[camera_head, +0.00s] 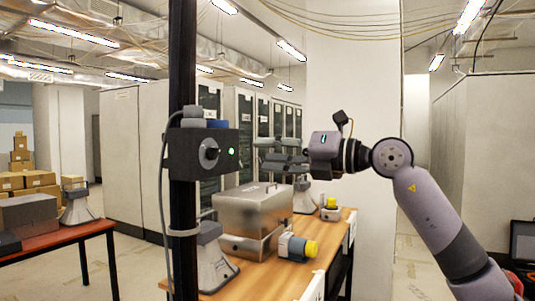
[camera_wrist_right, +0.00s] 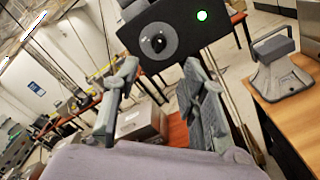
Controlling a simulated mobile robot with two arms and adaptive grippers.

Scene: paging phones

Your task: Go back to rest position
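My right gripper (camera_head: 265,155) is raised above the wooden table, in front of the pale wall, with its arm coming in from the right. Its fingers point left, toward a black box (camera_head: 222,153) with a round knob and a green light on a dark post. In the right wrist view the two fingers of the gripper (camera_wrist_right: 160,80) stand apart with nothing held between them. The black box (camera_wrist_right: 185,35) shows beyond the fingertips, apart from them as far as I can tell. My left gripper is not in view.
Below my right gripper, a metal case (camera_head: 247,211) and a grey device with a yellow cap (camera_head: 298,247) rest on the wooden table (camera_head: 262,281). The dark post (camera_head: 183,80) rises at the table's left. Another table (camera_head: 66,236) stands at left, with cartons behind it.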

